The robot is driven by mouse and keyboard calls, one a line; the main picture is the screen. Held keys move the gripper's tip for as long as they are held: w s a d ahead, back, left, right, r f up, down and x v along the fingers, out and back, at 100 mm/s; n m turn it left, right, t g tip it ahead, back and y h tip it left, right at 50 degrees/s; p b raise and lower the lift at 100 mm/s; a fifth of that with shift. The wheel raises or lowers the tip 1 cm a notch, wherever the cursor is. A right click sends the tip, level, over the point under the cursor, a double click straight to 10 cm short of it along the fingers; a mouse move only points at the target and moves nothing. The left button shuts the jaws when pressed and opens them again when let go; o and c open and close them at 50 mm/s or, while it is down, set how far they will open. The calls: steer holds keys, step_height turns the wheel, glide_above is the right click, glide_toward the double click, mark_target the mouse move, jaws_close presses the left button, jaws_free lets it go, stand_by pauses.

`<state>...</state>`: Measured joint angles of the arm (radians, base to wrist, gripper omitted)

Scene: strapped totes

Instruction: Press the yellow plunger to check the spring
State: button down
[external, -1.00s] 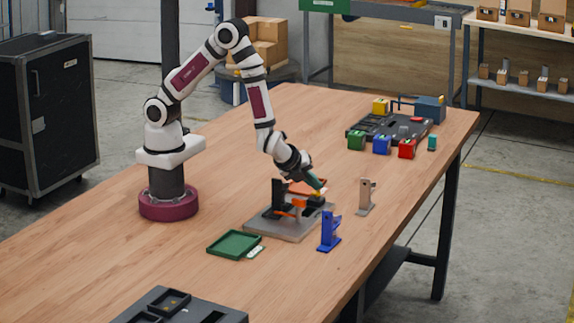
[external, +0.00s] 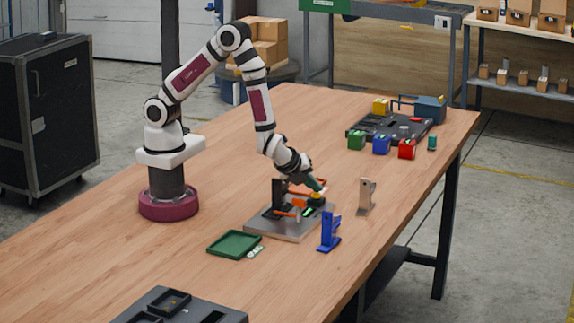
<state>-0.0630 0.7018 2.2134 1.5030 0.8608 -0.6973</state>
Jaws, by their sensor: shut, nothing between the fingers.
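The yellow plunger (external: 316,196) is a small yellow cap on a dark part at the right side of a grey fixture plate (external: 284,233). My gripper (external: 321,189) is shut and empty, tilted down, with its tips right at the top of the plunger. I cannot tell whether they touch it or how far it is pressed. The fixture also carries a dark upright bracket (external: 279,194) and orange parts (external: 299,202). A small bright green patch (external: 308,212) shows below the plunger.
A blue bracket (external: 328,232) and a grey bracket (external: 366,197) stand right of the fixture. A green tray (external: 234,244) lies to its left front. Coloured blocks and a dark tray (external: 358,126) are at the back.

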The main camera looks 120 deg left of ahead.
mark_target(314, 195)
steer(key=shift+r, duration=1.05)
steer(key=shift+r, duration=2.55)
steer(key=s+d+r+n+g+h, duration=0.25)
steer(key=s+r, duration=0.25)
steer(key=s, duration=0.3)
steer(key=s+d+r+n+g+h, duration=0.1)
steer(key=s+d+r+n, duration=0.35)
steer(key=s, duration=0.35)
steer(key=s+d+h, duration=0.3)
steer(key=s+d, duration=0.4)
steer(key=shift+r, duration=0.2)
steer(key=shift+t+h, duration=0.25)
